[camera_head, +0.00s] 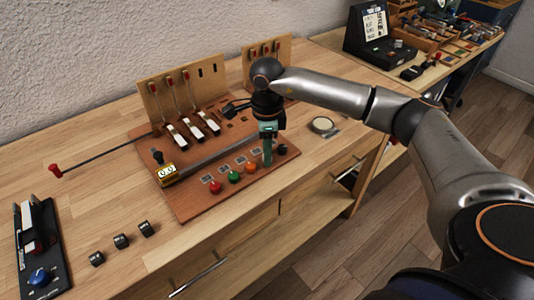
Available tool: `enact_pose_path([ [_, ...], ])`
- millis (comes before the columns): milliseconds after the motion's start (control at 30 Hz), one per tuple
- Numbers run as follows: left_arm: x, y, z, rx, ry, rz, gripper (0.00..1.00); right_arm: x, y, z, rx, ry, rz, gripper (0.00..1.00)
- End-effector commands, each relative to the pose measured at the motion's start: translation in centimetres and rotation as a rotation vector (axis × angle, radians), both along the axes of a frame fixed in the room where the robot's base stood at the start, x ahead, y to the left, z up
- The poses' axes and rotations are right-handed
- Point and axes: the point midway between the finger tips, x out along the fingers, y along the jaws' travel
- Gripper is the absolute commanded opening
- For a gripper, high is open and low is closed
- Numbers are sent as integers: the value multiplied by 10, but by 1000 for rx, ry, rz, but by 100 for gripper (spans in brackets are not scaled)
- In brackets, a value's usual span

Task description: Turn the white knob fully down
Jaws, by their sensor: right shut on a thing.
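My right gripper (267,157) points down at the right part of the brown board (187,205), in the row of coloured knobs. Its narrow green end stands between the orange knob and the black knob. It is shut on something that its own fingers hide. No white knob shows clearly; the spot under the fingertips is covered, so I cannot tell its position. The red knob (215,187), green knob (234,177), orange knob (251,168) and black knob (282,149) show in the same row. My left gripper is not in view.
A round dish (323,126) lies to the right. A blue-knobbed black device (40,277) lies front left.

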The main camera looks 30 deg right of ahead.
Motion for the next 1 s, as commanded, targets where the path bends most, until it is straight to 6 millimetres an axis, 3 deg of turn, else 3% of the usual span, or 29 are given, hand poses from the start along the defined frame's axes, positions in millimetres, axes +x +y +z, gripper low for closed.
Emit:
enact_pose_path([
  [400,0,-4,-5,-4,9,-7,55,1,0,2,1,-5,176,0],
  [933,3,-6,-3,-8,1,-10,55,1,0,2,0,-6,199,0],
  [967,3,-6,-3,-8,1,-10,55,1,0,2,0,-6,199,34],
  [1000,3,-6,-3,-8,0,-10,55,1,0,2,1,-5,198,39],
])
